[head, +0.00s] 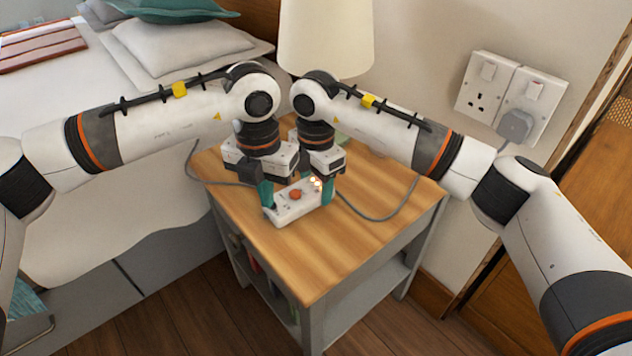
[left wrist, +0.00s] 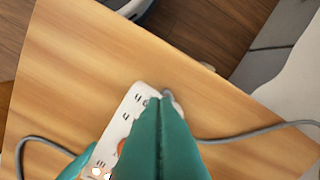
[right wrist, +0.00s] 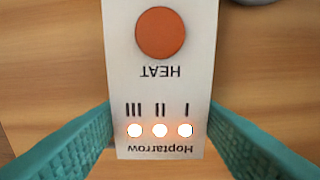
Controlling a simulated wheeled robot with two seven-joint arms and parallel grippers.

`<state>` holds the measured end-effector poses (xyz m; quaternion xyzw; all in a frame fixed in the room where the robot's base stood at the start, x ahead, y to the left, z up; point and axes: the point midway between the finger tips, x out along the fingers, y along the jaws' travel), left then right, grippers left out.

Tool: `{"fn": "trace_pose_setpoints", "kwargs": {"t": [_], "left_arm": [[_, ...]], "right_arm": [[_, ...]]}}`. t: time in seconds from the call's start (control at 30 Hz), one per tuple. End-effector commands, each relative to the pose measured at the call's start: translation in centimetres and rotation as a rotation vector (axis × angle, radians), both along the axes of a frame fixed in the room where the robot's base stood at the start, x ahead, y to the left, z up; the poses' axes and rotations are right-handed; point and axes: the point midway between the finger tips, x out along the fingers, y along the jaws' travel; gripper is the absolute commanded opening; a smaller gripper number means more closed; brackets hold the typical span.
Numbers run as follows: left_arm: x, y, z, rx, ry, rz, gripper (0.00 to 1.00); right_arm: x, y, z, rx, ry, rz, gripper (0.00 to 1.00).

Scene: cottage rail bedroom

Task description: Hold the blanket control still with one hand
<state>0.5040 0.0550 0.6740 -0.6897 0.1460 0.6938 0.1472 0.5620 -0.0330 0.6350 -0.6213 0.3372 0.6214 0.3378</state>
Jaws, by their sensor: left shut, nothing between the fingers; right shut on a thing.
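The blanket control (head: 297,203) is a white box with an orange button, lying on the bedside table (head: 370,215). In the right wrist view the control (right wrist: 160,80) shows the word HEAT, a row of marks and three lit lamps. My right gripper (right wrist: 160,135) has its teal fingers on both sides of the control at the lamp end. My left gripper (head: 266,200) is shut and empty at the control's other end; in the left wrist view its fingers (left wrist: 160,110) are together and hide part of the control (left wrist: 130,110). I cannot tell whether they touch it.
A grey cord (head: 385,215) runs over the table at right, and another (left wrist: 260,130) leaves toward the bed. A lamp (head: 325,40) stands behind my grippers. The bed (head: 120,200) is at left, wall sockets (head: 485,85) at right. The table's front is clear.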

Motion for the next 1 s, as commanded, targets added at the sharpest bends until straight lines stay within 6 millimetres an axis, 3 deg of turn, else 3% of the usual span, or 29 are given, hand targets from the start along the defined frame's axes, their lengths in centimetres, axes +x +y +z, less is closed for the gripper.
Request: {"fn": "trace_pose_setpoints", "kwargs": {"t": [0.6,0.97,1.0], "left_arm": [[0.1,-0.1,5.2,-0.002,-0.005,0.000,0.00],[0.1,-0.1,5.8,-0.003,-0.005,-0.001,0.00],[0.1,-0.1,5.8,-0.003,-0.005,-0.001,0.00]], "right_arm": [[0.0,0.0,0.0,0.000,0.000,0.000,0.28],[0.0,0.0,0.0,-0.001,0.001,0.000,0.28],[0.0,0.0,0.0,-0.001,0.001,0.000,0.57]]}}
